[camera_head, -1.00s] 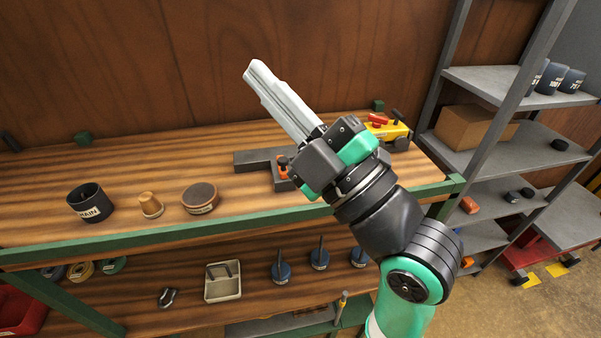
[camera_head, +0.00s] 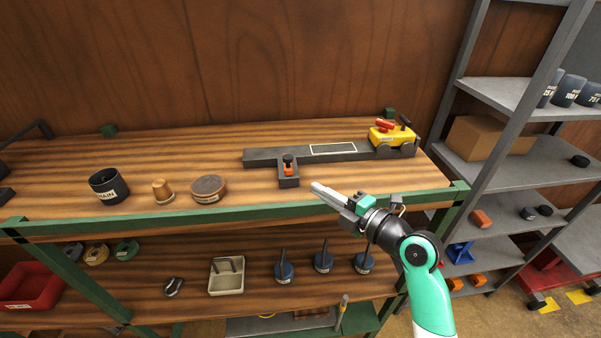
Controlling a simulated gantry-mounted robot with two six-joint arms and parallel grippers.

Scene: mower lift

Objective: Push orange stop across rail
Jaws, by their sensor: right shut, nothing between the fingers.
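The orange stop (camera_head: 288,170) with a black knob on top sits in a short dark block that juts toward me from the long dark rail (camera_head: 265,156) on the bench top. A white outlined rectangle marks the rail's middle. A small yellow mower (camera_head: 392,137) with a red top stands at the rail's right end. My right gripper (camera_head: 316,187) is shut and empty. Its fingertips point left, just right of and in front of the stop's block, apart from it in the picture. My left gripper is not in view.
On the bench at left stand a dark cup (camera_head: 108,187), a tan cone-shaped piece (camera_head: 163,191) and a round brown-topped tin (camera_head: 208,189). A green front edge (camera_head: 240,214) borders the bench. A grey shelf rack (camera_head: 500,148) stands at right.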

